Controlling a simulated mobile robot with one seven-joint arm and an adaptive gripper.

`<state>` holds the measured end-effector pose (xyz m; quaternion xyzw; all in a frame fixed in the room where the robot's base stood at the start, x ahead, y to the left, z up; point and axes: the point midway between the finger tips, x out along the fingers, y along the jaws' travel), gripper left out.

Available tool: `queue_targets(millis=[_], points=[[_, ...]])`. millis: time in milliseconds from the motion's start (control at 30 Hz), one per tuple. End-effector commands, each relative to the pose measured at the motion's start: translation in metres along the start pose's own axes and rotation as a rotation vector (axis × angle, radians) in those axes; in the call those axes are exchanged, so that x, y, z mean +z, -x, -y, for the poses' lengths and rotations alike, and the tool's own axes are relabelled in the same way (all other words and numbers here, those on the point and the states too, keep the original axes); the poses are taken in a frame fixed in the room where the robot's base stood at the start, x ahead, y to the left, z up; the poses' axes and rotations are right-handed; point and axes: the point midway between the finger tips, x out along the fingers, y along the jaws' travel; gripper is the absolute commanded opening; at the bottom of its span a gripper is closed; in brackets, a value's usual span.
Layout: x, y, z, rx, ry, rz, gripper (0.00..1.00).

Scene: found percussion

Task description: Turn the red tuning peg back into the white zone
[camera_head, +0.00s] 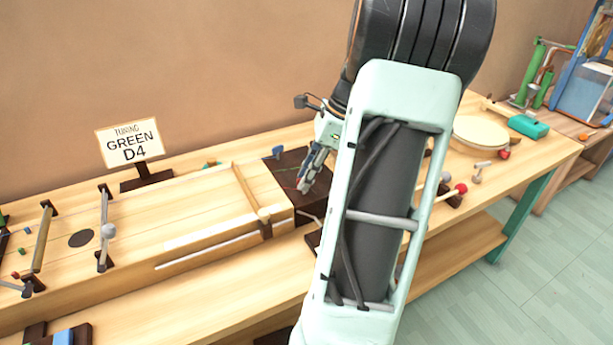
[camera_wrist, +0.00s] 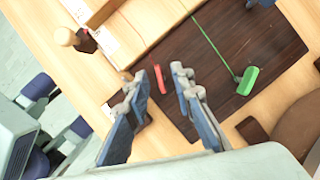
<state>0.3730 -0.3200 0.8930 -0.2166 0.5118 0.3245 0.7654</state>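The red tuning peg (camera_wrist: 160,78) shows in the wrist view as a small narrow red bar over the dark brown peg block (camera_wrist: 220,40). My gripper (camera_wrist: 155,78) is open, its two fingers on either side of the red peg with visible gaps; I cannot tell the height between them. In the head view my gripper (camera_head: 304,186) points down over the dark block (camera_head: 290,160), and the red peg is hidden there. White marked patches (camera_wrist: 112,42) lie on the wood by the block; I cannot tell which is the white zone.
A green peg (camera_wrist: 248,80) with a green string stands right of my fingers. A blue peg (camera_head: 278,152) stands at the block's back edge. A sign (camera_head: 131,143) reads "TUNING GREEN D4". The wooden stringed body (camera_head: 200,200) lies left; a round drum (camera_head: 480,132) and mallets lie right.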

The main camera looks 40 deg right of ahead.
Motion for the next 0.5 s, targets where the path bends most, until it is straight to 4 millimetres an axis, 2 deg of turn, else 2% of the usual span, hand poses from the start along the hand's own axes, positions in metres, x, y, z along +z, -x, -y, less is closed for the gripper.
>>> queue_targets(millis=[200, 400, 500], points=[[0.0002, 0.0000, 0.0000, 0.000, 0.000, 0.000, 0.21], [0.0003, 0.0001, 0.0000, 0.000, 0.001, 0.000, 0.00], [0.0003, 0.0002, -0.0001, 0.000, 0.001, 0.000, 0.00]])
